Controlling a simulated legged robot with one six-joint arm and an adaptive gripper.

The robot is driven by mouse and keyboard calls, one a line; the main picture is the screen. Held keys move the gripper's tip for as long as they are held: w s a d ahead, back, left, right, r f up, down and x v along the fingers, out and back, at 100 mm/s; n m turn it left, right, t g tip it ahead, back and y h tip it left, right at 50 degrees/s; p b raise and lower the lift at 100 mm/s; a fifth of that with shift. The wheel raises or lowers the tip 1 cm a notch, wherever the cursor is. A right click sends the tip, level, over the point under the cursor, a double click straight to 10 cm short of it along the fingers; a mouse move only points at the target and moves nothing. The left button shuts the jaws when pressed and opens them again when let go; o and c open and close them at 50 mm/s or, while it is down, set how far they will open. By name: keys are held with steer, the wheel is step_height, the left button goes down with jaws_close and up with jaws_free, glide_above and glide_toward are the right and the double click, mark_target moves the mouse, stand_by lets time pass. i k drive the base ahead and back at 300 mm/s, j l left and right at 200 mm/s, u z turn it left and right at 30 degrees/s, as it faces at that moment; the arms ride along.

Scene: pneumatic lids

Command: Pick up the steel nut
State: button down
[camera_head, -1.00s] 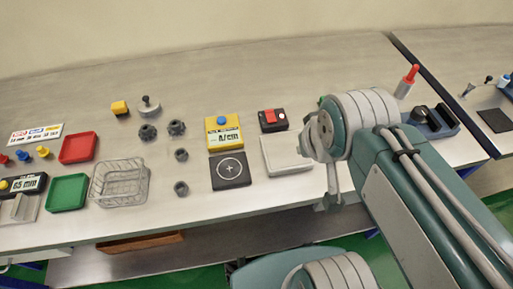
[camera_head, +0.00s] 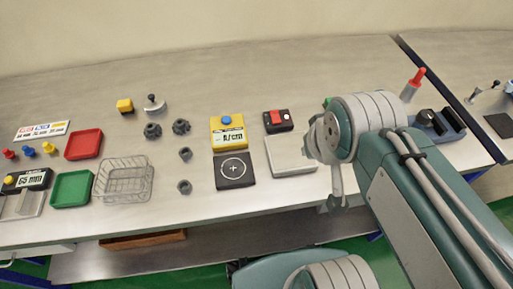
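Several dark grey nut-like pieces stand in the middle of the bench. Two are small, an upper small nut (camera_head: 185,154) and a lower small nut (camera_head: 184,187). Two larger knobbed pieces, a left one (camera_head: 152,130) and a right one (camera_head: 181,126), stand just behind them. I cannot tell from their look which is the steel nut. My arm reaches in from the lower right. A narrow part at its end, seemingly my gripper (camera_head: 337,195), hangs by the bench's front edge, right of and apart from the nuts. Its fingers are not clear, and most of it is hidden.
A wire basket (camera_head: 123,181), a green tray (camera_head: 72,189) and a red tray (camera_head: 84,144) lie left of the nuts. A yellow device (camera_head: 228,139), a black crosshair pad (camera_head: 234,171) and a white plate (camera_head: 290,155) lie right. The bench behind is mostly clear.

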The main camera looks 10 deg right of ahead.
mark_target(185, 149)
steer(key=j, duration=0.65)
steer(key=k+j, duration=0.1)
steer(key=j, duration=0.55)
